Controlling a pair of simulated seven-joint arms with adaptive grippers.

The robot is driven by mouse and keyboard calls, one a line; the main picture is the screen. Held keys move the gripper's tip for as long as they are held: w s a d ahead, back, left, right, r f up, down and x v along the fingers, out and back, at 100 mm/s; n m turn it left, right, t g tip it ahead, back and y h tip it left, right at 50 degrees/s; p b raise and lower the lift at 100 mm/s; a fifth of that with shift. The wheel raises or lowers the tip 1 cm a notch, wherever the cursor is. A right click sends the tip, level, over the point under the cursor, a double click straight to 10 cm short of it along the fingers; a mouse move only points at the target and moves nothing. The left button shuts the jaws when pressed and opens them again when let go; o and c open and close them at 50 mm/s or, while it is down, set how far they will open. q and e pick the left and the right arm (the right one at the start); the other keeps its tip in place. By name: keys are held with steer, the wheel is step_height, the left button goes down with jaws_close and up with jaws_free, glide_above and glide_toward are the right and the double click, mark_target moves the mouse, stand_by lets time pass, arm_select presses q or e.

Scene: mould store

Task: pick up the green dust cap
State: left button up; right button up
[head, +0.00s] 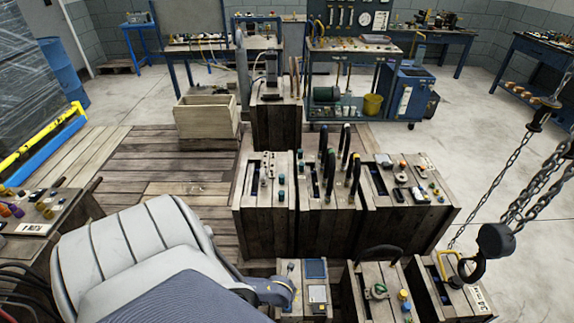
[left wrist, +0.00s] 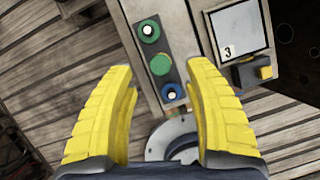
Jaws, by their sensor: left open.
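A solid green round cap (left wrist: 160,65), which I take for the green dust cap, sits on a dark strip on a pale panel in the left wrist view. On the same strip are a green ring with a pale centre (left wrist: 149,30) above it and a blue ring with a pale centre (left wrist: 172,93) below it. My left gripper (left wrist: 162,77) is open, its yellow fingers on either side of the strip and nothing held between them. Whether the fingers touch the cap cannot be told. In the head view my left arm hides the fingers. My right gripper is not in view.
A screen marked 3 (left wrist: 239,28) and a yellow knob (left wrist: 265,72) are beside the strip. Wooden crates with panels (head: 318,235) and upright dark handles (head: 347,160) stand beyond. A chain hoist hook (head: 470,270) hangs at the right.

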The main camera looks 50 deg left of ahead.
arm_select(q)
steer(key=shift+x, duration=2.2)
steer(key=shift+w, duration=0.1)
steer(key=shift+c, duration=0.3)
steer(key=c, duration=1)
steer(key=shift+o, duration=0.2)
